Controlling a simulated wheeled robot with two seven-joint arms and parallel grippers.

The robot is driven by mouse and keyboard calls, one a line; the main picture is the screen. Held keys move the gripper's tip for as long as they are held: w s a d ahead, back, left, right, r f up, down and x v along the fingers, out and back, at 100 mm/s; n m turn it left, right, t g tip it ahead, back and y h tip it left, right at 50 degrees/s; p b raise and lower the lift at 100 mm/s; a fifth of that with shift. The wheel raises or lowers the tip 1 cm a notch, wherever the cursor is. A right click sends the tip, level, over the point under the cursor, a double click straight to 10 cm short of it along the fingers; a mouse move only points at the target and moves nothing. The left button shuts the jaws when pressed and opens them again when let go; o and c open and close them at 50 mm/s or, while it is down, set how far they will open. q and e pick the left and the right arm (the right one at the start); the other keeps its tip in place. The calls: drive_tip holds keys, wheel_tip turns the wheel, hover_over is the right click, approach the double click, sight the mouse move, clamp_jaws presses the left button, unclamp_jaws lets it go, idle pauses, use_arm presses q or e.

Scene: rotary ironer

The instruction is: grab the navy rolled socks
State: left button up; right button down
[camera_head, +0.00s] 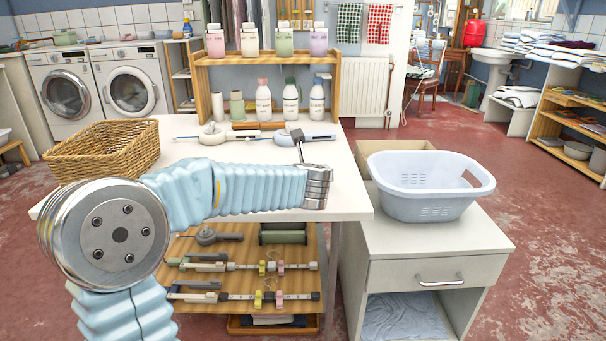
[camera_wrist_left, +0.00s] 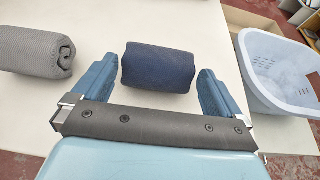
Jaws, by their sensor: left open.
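The navy rolled socks (camera_wrist_left: 158,67) lie on the white tabletop in the left wrist view, as a dark blue roll. My left gripper (camera_wrist_left: 157,72) is open, with one blue finger on each side of the roll. Small gaps show between the roll and both fingers. I cannot tell how far the fingertips are above the table. In the head view my left arm reaches across the white table (camera_head: 352,198), and I cannot make out the socks there. My right gripper is not in view.
A grey rolled pair (camera_wrist_left: 38,58) lies left of the left finger. A light blue laundry basket (camera_head: 425,190) stands on the cabinet at the right. A wicker basket (camera_head: 100,150) sits at the table's left. A wooden shelf with bottles (camera_head: 265,62) stands at the back.

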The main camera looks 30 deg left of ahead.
use_arm(q)
drive_tip(key=x, duration=0.3)
drive_tip(key=shift+w+a+f, duration=0.1)
drive_tip(key=shift+w+a, duration=0.15)
drive_tip(key=shift+w, duration=0.1)
drive_tip(key=shift+c, duration=0.3)
drive_tip(key=c, duration=0.6)
